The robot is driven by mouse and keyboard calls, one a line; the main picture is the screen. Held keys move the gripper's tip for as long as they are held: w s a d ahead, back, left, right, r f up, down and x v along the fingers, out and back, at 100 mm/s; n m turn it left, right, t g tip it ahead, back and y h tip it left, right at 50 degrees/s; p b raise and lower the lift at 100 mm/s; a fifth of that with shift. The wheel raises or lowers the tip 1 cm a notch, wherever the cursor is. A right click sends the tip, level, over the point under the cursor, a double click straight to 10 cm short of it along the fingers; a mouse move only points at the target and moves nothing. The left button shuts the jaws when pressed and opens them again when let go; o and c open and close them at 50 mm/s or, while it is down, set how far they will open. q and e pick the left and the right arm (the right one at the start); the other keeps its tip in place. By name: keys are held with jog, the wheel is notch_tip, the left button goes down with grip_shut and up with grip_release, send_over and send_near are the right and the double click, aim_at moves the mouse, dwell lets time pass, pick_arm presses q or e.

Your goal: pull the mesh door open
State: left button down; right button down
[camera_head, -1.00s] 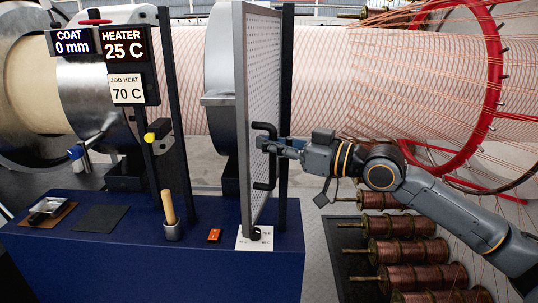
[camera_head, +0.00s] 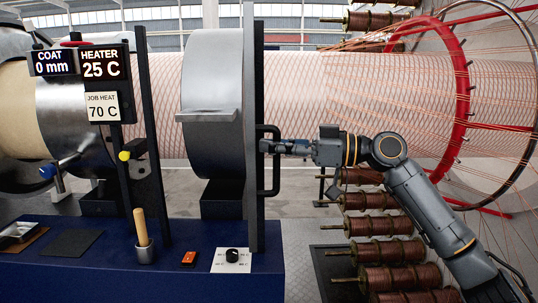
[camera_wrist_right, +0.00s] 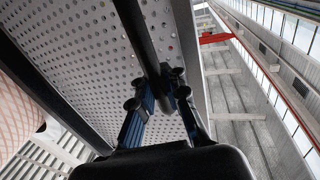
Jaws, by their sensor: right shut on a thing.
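The mesh door (camera_head: 249,130) stands nearly edge-on in the head view, a thin grey upright panel beside a dark post. Its perforated face (camera_wrist_right: 75,50) fills much of the right wrist view. A black bar handle (camera_head: 276,180) sticks out on the door's right side. My right gripper (camera_head: 267,147) is shut on the handle near its upper part, with the arm reaching in from the right. In the wrist view, the gripper's fingers (camera_wrist_right: 160,92) close around a dark bar, partly hiding it. My left gripper is out of view.
A blue bench (camera_head: 130,275) is below the door, carrying a wooden-handled tool (camera_head: 141,227) in a cup and a white dial plate (camera_head: 231,260). Copper spools (camera_head: 400,278) line the lower right, below my right arm. A red ring (camera_head: 462,90) stands behind.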

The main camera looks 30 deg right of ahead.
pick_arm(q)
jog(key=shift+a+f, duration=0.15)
pick_arm(e)
jog(key=shift+s+f, duration=0.1)
jog(key=shift+f, duration=0.15)
jog(key=c, duration=1.6)
grip_release()
jog(key=shift+s+r, duration=0.1)
jog(key=shift+r, duration=0.05)
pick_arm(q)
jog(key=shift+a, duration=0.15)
pick_arm(e)
jog(key=shift+d, duration=0.15)
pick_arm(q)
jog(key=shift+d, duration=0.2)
pick_arm(e)
jog(key=v, duration=1.2)
